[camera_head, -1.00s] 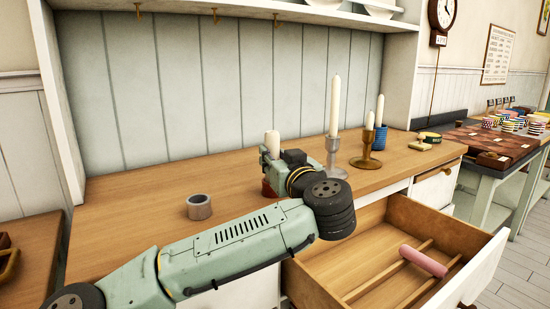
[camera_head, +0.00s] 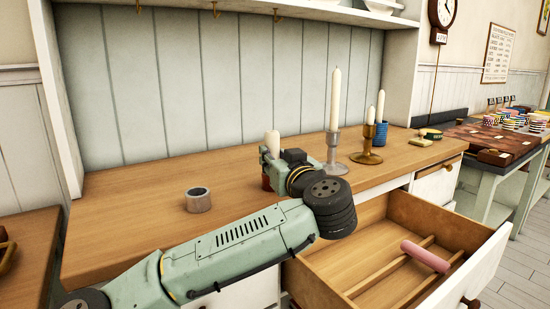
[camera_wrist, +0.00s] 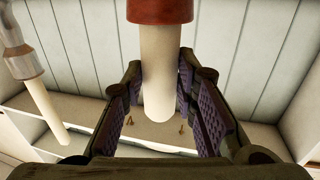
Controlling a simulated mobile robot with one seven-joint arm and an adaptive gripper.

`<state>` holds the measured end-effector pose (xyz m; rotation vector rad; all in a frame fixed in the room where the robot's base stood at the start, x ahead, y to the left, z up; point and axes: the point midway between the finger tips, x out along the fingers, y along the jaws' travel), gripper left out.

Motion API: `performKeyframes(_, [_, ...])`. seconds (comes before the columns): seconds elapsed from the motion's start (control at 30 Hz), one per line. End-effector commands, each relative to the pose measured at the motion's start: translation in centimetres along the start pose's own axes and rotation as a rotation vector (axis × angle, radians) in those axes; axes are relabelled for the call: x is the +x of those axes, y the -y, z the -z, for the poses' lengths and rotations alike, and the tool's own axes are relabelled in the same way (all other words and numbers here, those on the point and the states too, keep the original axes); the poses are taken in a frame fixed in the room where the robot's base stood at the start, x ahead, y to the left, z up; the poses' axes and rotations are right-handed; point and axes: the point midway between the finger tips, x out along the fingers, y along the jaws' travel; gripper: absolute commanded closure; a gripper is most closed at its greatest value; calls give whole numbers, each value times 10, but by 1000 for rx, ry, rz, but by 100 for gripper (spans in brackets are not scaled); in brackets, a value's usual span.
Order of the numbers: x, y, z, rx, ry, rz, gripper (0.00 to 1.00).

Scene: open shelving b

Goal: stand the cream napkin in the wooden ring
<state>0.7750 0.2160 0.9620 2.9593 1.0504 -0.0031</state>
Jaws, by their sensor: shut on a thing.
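The cream napkin (camera_head: 272,140) is a pale upright roll with a rounded top, above the wooden counter. It also shows in the wrist view (camera_wrist: 158,75), between the two fingers. My gripper (camera_head: 270,158) is shut on it. A reddish-brown ring or cup (camera_head: 266,184) is at the napkin's lower end, and in the wrist view (camera_wrist: 160,10) it covers that end. Whether it is the wooden ring I cannot tell. A separate grey ring (camera_head: 198,199) stands empty on the counter to the left of my gripper.
A silver candlestick (camera_head: 335,163) and brass candlesticks (camera_head: 368,152) with pale candles stand right of my gripper, near a blue cup (camera_head: 380,133). An open drawer (camera_head: 360,279) below holds a pink roll (camera_head: 425,256). The counter's left part is mostly clear.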

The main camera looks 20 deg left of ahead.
Motion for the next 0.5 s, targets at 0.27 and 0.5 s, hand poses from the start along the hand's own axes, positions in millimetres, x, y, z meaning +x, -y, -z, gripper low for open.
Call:
performKeyframes(0.27, [0, 0, -1, 0, 0, 0, 100])
performKeyframes(0.5, [0, 0, -1, 0, 0, 0, 68])
